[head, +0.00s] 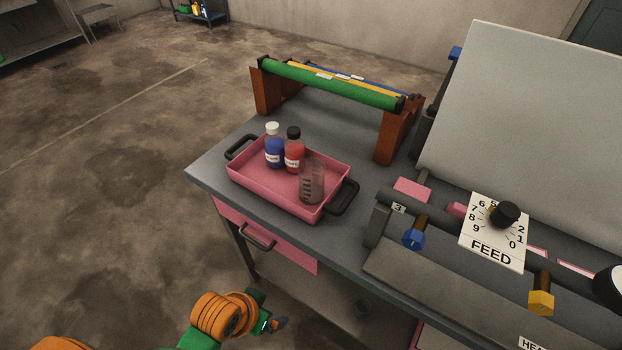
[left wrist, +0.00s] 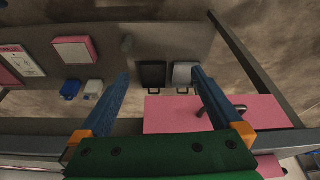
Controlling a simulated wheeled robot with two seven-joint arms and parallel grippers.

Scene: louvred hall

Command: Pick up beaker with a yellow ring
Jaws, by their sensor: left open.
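A clear, greyish beaker (head: 312,182) with dark markings stands in the right part of a pink tray (head: 262,199) on the grey bench. I cannot make out a yellow ring on it. My left gripper (head: 277,324) is in front of the bench, nearer than the tray and apart from it. In the left wrist view its two blue fingers (left wrist: 160,74) are spread wide with nothing between them. The beaker does not show in that view. My right gripper is not in view.
A blue bottle with a white cap (head: 274,150) and a red bottle with a black cap (head: 294,152) stand beside the beaker. A roller rack (head: 330,85) stands behind. A machine with a FEED dial (head: 494,232) is to the right. A pink drawer (head: 295,250) has a protruding handle.

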